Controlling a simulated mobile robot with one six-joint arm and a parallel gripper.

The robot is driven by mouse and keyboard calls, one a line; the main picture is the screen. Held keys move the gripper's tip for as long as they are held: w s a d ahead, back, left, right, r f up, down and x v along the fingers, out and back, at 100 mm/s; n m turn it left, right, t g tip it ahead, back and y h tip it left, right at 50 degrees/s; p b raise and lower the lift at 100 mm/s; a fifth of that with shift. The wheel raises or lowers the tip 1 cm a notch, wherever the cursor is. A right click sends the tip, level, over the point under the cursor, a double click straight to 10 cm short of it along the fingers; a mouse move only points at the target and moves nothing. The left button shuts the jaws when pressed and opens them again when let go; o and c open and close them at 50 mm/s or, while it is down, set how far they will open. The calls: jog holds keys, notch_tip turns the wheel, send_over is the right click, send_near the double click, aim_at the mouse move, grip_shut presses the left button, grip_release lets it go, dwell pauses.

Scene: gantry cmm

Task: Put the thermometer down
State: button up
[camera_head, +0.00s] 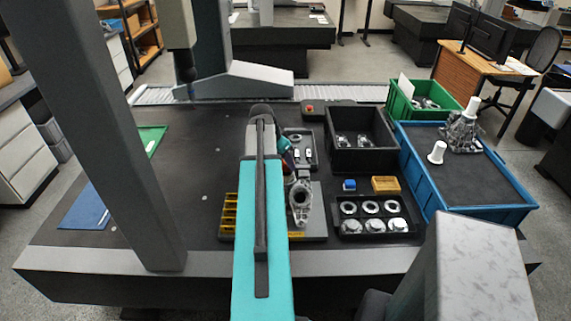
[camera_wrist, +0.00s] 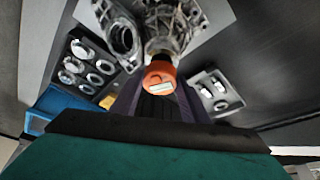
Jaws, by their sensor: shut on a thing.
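The thermometer (camera_wrist: 160,77) has a round orange head with a small pale display, seen face-on in the wrist view. My gripper (camera_wrist: 160,92) is shut on it; its dark fingers lie on either side of the thermometer. The thermometer's lower part is hidden under its head. A grey metal casting (camera_wrist: 172,25) lies just beyond it in the wrist view, and another casting with a round opening (camera_wrist: 120,38) is to its left. I cannot tell whether the thermometer touches anything. In the head view my teal arm covers most of the gripper.
A casting (camera_head: 300,203) stands on a fixture plate beside a yellow rack (camera_head: 229,215). To the right are a tray of rings (camera_head: 342,226), a tan block (camera_head: 385,184), a black bin (camera_head: 344,158) and a blue crate (camera_head: 482,212). The dark table (camera_head: 190,180) is mostly clear on the left.

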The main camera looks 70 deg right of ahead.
jog(key=shift+f+p, duration=0.4)
jog(key=shift+f, duration=0.65)
jog(key=shift+f, duration=0.15)
jog(key=o, duration=1.1)
jog(key=shift+r, duration=0.3)
jog(key=shift+b+v, duration=1.6)
jog(key=shift+v, duration=4.35)
jog(key=shift+f, duration=0.1)
